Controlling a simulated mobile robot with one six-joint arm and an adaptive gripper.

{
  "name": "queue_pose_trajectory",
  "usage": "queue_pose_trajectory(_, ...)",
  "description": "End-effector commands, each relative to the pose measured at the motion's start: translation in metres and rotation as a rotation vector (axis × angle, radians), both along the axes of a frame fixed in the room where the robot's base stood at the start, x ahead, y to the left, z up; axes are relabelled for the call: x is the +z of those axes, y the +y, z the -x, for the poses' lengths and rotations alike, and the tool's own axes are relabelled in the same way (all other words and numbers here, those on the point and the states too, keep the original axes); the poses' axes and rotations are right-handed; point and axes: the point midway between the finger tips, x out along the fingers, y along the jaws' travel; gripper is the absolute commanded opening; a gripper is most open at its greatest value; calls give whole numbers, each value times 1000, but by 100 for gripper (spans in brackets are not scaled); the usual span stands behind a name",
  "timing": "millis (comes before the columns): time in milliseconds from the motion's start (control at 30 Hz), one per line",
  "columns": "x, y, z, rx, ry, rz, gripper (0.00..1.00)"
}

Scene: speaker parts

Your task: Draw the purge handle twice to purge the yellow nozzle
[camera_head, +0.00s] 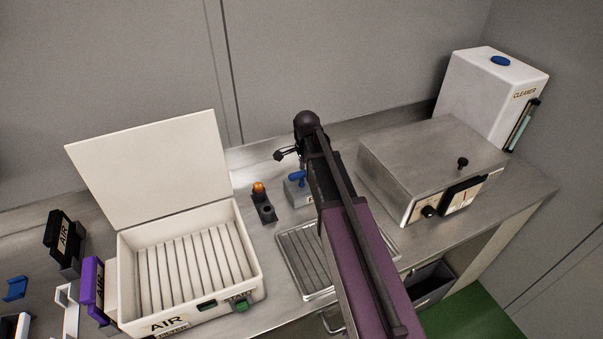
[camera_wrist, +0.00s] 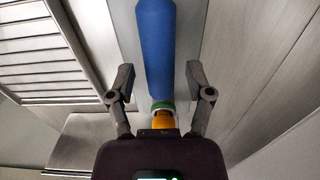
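A blue handle (camera_head: 297,178) stands on a small grey box with a partly hidden label, at the back middle of the bench. In the wrist view a long blue handle (camera_wrist: 155,45) runs between the two fingers. My gripper (camera_wrist: 159,78) is open, one finger on each side of it, with gaps showing. In the head view my gripper (camera_head: 284,154) is above and behind the box, partly hidden by my arm. An orange-yellow tip (camera_head: 259,188) stands on a dark holder to the left. An orange-yellow piece with a green ring (camera_wrist: 161,112) shows below the handle in the wrist view.
A slatted tray (camera_head: 290,263) lies in front of the handle box. An open white AIR case (camera_head: 126,255) stands left. A steel box with a gauge (camera_head: 400,165) and white CLEANER tank (camera_head: 476,90) stand right. A wall closes the back.

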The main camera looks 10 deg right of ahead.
Motion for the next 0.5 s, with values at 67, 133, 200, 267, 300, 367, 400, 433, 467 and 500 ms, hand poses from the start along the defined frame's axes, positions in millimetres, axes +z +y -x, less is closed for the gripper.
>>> queue_pose_trajectory(67, 0, 0, 0, 0, 0, 0, 33)
queue_pose_trajectory(133, 0, 0, 0, 0, 0, 0, 12)
queue_pose_trajectory(200, 0, 0, 0, 0, 0, 0, 0)
queue_pose_trajectory(267, 0, 0, 0, 0, 0, 0, 0)
queue_pose_trajectory(300, 0, 0, 0, 0, 0, 0, 0)
queue_pose_trajectory(367, 1, 0, 0, 0, 0, 0, 0)
queue_pose_trajectory(400, 2, 0, 0, 0, 0, 0, 0)
queue_pose_trajectory(433, 4, 0, 0, 0, 0, 0, 0)
queue_pose_trajectory(467, 5, 0, 0, 0, 0, 0, 0)
queue_pose_trajectory(500, 8, 0, 0, 0, 0, 0, 0)
